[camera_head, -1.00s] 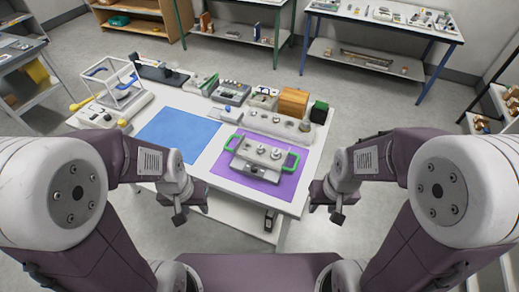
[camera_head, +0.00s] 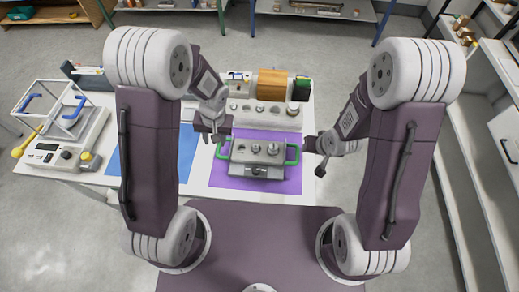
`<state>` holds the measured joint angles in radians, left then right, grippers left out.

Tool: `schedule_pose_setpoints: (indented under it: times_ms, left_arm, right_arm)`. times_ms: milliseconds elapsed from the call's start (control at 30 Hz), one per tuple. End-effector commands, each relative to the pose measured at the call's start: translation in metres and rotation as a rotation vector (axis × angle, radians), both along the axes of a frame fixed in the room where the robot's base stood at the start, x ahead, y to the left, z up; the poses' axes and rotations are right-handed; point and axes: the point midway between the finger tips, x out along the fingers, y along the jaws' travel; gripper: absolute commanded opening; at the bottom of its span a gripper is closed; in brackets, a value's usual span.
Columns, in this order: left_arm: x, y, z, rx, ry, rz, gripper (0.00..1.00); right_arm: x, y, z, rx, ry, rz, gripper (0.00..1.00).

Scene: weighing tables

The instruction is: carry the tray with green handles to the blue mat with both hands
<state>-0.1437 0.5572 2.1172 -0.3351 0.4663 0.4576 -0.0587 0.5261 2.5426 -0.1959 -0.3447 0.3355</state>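The grey tray (camera_head: 247,169) with green handles stands on the purple mat (camera_head: 226,182), with several metal weights on top. Its left handle (camera_head: 221,150) and right handle (camera_head: 296,154) stick out at the sides. The blue mat (camera_head: 187,155) lies to the left, partly hidden behind my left arm; its visible part is bare. My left gripper (camera_head: 214,137) is open and empty, just above and behind the left handle. My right gripper (camera_head: 317,157) is open and empty, a little to the right of the right handle. Neither visibly touches the tray.
Behind the purple mat stand a grey block with weights (camera_head: 262,117), a wooden box (camera_head: 272,84) and a dark green box (camera_head: 301,90). A balance with a clear case (camera_head: 67,133) stands at the table's left. Shelves (camera_head: 463,150) stand at the right.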

Motion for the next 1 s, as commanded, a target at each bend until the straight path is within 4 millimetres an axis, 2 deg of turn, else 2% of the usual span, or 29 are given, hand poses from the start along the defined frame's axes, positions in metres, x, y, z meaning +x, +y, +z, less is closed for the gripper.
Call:
schedule_pose_setpoints:
  times_ms: [267,633,1000]
  left_arm:
    - [0.016,-0.009,-0.028,0.053,0.046,-0.050,0.39]
    - [0.016,-0.008,-0.036,0.055,0.048,-0.050,0.39]
    - [0.017,0.005,-0.097,0.055,0.048,-0.051,0.39]
  right_arm:
    - [-0.008,0.021,-0.021,0.074,0.005,0.015,0.40]
    - [-0.006,0.022,-0.028,0.077,0.004,0.015,0.40]
    - [0.018,0.033,-0.084,0.077,0.006,0.015,0.40]
